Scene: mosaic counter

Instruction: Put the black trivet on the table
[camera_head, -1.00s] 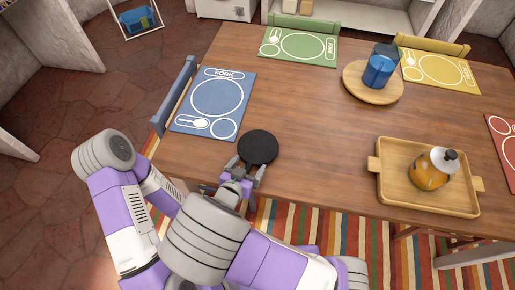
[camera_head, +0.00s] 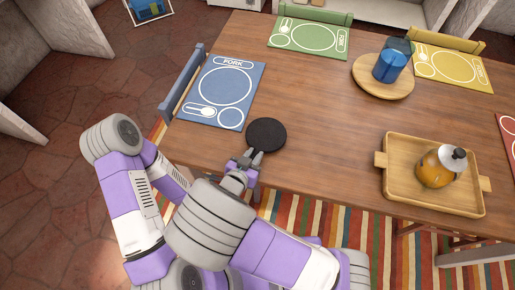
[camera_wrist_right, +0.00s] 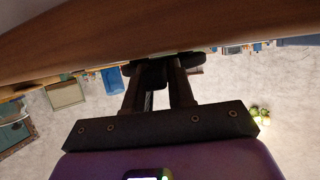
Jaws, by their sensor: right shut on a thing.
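The black trivet (camera_head: 266,135) is a flat round disc at the near left of the wooden table (camera_head: 330,110), close to the front edge and beside the blue placemat. In the head view it looks flat on the tabletop or just above it; I cannot tell which. My right gripper (camera_head: 252,159) is at the trivet's near side, its fingers close together and shut on it. In the right wrist view the trivet (camera_wrist_right: 190,60) shows edge-on as a dark strip at the fingertips of the gripper (camera_wrist_right: 155,80), close against the brown table. My left gripper is hidden from view.
The blue placemat (camera_head: 222,92) lies just behind the trivet, with a blue chair (camera_head: 184,80) at its left. A wooden tray (camera_head: 400,200) with an orange jar (camera_head: 436,168) stands at right. A round board (camera_head: 362,88) holds a blue cup (camera_head: 389,66). The table's middle is clear.

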